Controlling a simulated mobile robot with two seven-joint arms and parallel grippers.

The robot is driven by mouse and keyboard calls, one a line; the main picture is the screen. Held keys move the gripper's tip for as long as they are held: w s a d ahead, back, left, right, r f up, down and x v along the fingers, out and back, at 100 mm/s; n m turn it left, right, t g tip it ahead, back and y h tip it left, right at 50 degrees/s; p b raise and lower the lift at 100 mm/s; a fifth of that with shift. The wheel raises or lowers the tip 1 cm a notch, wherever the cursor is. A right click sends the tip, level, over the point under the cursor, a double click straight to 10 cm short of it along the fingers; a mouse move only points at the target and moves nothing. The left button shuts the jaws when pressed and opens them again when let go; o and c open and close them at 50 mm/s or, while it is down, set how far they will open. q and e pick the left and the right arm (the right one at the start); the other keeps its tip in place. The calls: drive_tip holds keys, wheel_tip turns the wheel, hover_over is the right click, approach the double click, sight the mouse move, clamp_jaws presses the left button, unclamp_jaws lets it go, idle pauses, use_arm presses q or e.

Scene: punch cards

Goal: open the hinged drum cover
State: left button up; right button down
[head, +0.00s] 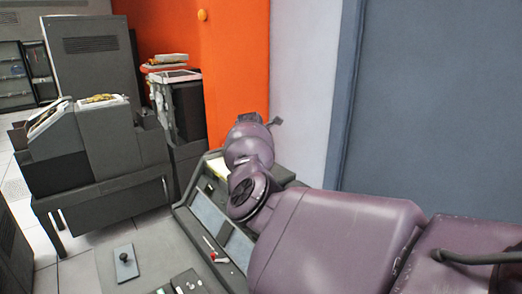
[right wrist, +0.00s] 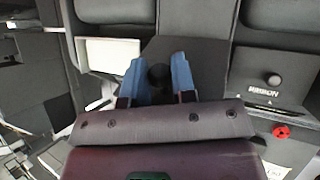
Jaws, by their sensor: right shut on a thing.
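In the right wrist view, my right gripper (right wrist: 158,76) has its two blue fingers on either side of a round dark knob (right wrist: 159,72) and is shut on it. The knob is on or in front of a smooth dark grey panel (right wrist: 205,62), which looks like the drum cover. I cannot tell whether the cover is raised. In the head view, my purple right arm reaches from the lower right over the grey machine (head: 180,208) and hides much of it. The fingers do not show clearly there. My left gripper is in neither view.
In the head view, a grey card machine (head: 95,150) stands at left and an orange wall (head: 235,70) behind.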

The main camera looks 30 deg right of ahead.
drive_tip(key=shift+d+y+b, duration=0.35)
drive_tip(key=shift+d+y, duration=0.15)
drive_tip(key=shift+d, duration=0.1)
drive_tip(key=shift+d+y+b, duration=0.5)
use_arm(q)
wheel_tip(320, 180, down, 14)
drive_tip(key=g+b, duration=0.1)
drive_tip(key=b, duration=1.1)
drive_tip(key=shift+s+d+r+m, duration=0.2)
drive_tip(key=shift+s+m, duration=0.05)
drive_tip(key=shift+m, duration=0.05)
use_arm(e)
drive_tip(key=d+f+m+g+y, duration=0.1)
drive_tip(key=d+y, duration=0.5)
drive_tip(key=shift+w+d+m, duration=0.25)
drive_tip(key=shift+w+m, duration=0.05)
drive_tip(key=shift+w, duration=0.15)
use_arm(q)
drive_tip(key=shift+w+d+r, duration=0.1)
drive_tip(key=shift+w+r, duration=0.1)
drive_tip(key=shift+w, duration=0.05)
use_arm(e)
drive_tip(key=c, duration=1)
unclamp_jaws()
drive_tip(key=shift+r, duration=0.1)
